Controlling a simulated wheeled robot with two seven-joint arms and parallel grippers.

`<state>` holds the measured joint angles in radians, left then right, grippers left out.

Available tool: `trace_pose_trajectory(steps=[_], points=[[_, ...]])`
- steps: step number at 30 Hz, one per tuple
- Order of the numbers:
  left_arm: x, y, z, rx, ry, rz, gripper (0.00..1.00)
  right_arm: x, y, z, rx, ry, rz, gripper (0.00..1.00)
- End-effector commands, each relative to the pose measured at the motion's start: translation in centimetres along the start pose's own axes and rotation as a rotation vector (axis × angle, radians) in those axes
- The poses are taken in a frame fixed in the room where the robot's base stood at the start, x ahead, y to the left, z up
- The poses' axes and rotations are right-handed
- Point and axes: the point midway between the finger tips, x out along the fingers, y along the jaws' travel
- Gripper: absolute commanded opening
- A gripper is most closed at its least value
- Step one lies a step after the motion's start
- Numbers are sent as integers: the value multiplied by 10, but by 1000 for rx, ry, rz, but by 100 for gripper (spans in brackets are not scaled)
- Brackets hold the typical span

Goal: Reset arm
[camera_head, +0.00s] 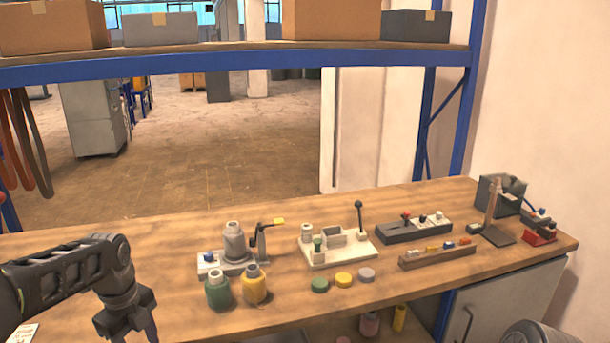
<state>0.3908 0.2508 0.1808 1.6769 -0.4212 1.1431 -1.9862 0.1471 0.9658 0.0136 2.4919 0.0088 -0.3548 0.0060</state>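My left arm comes in from the left, and its gripper (128,322) points down over the left front of the wooden workbench (130,235). Its fingertips are near or beyond the bottom edge of the picture, so I cannot tell whether it is open or shut. No held object shows at it. My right gripper is not in view; a dark rounded part shows at the bottom right corner.
A green jar (218,291) and a yellow jar (254,286) stand right of my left gripper, before a grey chamber device (234,243). A lever fixture (338,246), switch box (413,229) and block rack (437,256) sit farther right. A blue-edged shelf (230,63) spans above.

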Motion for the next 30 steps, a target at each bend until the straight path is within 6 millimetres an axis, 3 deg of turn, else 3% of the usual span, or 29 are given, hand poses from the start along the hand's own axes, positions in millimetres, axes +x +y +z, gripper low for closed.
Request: trace_pose_trajectory(steps=[11,17,20,23,26,30], points=[[11,-42,0,-397,7,-187,52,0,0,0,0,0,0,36],[54,-73,-25,-780,124,-300,52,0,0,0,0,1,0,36],[99,-87,-60,-1070,249,-323,52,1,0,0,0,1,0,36],[158,-87,-114,-1422,399,-284,52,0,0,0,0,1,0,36],[211,-67,-171,-1735,501,-194,52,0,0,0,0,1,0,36],[269,-11,-246,-2047,526,-32,52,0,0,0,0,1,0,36]])
